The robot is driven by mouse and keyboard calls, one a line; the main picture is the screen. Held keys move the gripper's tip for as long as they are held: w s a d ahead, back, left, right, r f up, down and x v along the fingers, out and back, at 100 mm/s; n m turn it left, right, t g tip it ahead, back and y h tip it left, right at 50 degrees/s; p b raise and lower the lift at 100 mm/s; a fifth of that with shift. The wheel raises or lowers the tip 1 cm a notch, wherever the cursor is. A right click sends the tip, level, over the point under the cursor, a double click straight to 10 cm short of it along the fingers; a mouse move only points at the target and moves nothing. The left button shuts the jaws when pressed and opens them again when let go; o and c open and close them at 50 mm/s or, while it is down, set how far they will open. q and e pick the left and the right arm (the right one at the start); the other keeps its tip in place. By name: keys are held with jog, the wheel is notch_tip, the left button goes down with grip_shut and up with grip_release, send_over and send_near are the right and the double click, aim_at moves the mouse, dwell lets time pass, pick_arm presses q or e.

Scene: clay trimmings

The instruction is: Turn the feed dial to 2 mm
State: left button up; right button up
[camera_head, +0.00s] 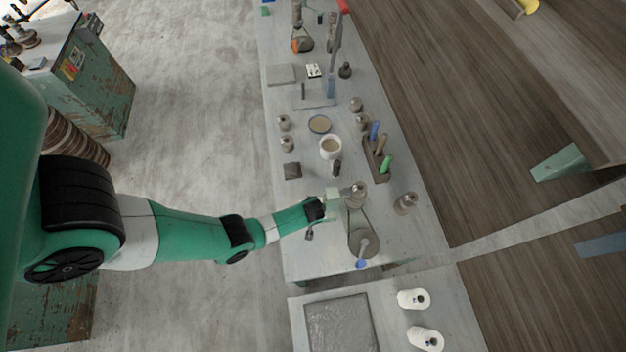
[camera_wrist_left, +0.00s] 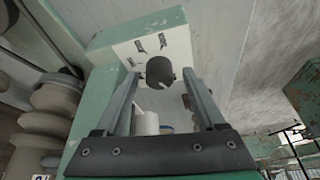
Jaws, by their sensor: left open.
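The feed dial (camera_wrist_left: 160,71) is a dark round knob on a white panel (camera_wrist_left: 177,43) with several dark marks, set in a green housing (camera_wrist_left: 108,42). The marks are too small to read, and I cannot tell the dial's setting. My left gripper (camera_wrist_left: 160,78) is open, with one fingertip on each side of the knob; I cannot tell if either touches it. In the head view my left gripper (camera_head: 328,206) is at a small pale green machine beside a grey round part (camera_head: 364,241) with a blue-ended handle. The knob does not show clearly there. My right gripper is out of view.
The long grey table (camera_head: 300,252) carries a white cup (camera_head: 330,147), several metal pots, and a tool holder (camera_head: 376,165) with blue and green handles. A dark slab (camera_head: 340,328) and white rolls (camera_head: 413,299) lie on the nearer table.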

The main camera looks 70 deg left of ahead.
pick_arm(q)
jog(key=shift+c, duration=0.2)
grip_shut()
